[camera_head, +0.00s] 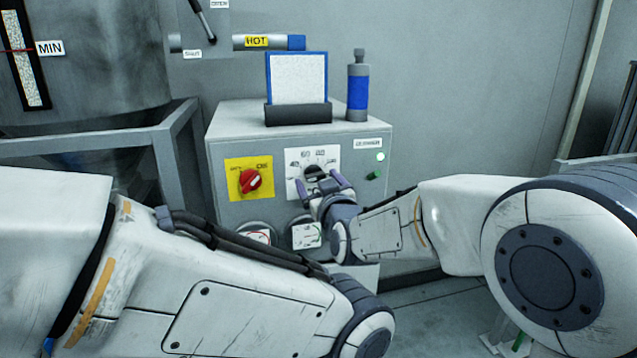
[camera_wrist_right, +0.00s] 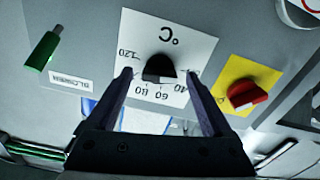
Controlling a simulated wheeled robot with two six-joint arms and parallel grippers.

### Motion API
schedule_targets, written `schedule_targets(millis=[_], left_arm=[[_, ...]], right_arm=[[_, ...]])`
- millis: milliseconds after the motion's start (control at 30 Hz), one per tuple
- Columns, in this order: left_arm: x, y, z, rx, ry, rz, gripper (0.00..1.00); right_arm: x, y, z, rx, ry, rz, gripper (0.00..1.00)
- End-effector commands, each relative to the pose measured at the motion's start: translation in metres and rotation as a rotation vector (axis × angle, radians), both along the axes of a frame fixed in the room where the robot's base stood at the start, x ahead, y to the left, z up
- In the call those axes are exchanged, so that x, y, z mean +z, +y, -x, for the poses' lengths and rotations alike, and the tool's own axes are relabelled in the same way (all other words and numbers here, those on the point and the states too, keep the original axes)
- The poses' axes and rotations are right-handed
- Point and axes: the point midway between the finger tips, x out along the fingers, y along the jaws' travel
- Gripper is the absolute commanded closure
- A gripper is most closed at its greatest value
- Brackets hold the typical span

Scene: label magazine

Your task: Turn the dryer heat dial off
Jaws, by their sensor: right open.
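The heat dial is a dark round knob on a white scale plate marked °C on the grey control box (camera_head: 220,205). In the head view the dial (camera_head: 316,171) is partly hidden by my right gripper (camera_head: 322,181). The right wrist view shows the dial (camera_wrist_right: 160,68) upside down, with 40, 60, 80 and 120 on its plate (camera_wrist_right: 185,45). My right gripper (camera_wrist_right: 159,76) is open, its fingertips on either side of the dial with gaps to it. I cannot tell the dial's exact setting. My left arm crosses the lower left; its gripper is out of view.
A red switch (camera_head: 250,181) on a yellow plate sits left of the dial. Gauges (camera_head: 306,236) lie below. A blue-banded bottle (camera_head: 357,92) and a framed sheet (camera_head: 297,78) stand on the box.

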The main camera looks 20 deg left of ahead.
Motion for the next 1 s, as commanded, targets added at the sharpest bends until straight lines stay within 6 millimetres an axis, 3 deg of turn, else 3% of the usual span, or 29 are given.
schedule_targets(millis=[167, 600, 1000], left_arm=[[-0.004, 0.000, 0.000, 0.000, 0.000, 0.000, 0.44], [-0.019, 0.000, 0.000, 0.000, 0.000, 0.000, 0.44], [-0.021, 0.000, 0.000, 0.000, 0.000, 0.000, 0.44]], right_arm=[[0.000, -0.006, 0.009, 0.000, -0.001, -0.002, 0.15], [0.000, -0.050, 0.075, 0.001, -0.001, -0.002, 0.15], [0.000, -0.058, 0.087, 0.000, 0.000, 0.000, 0.15]])
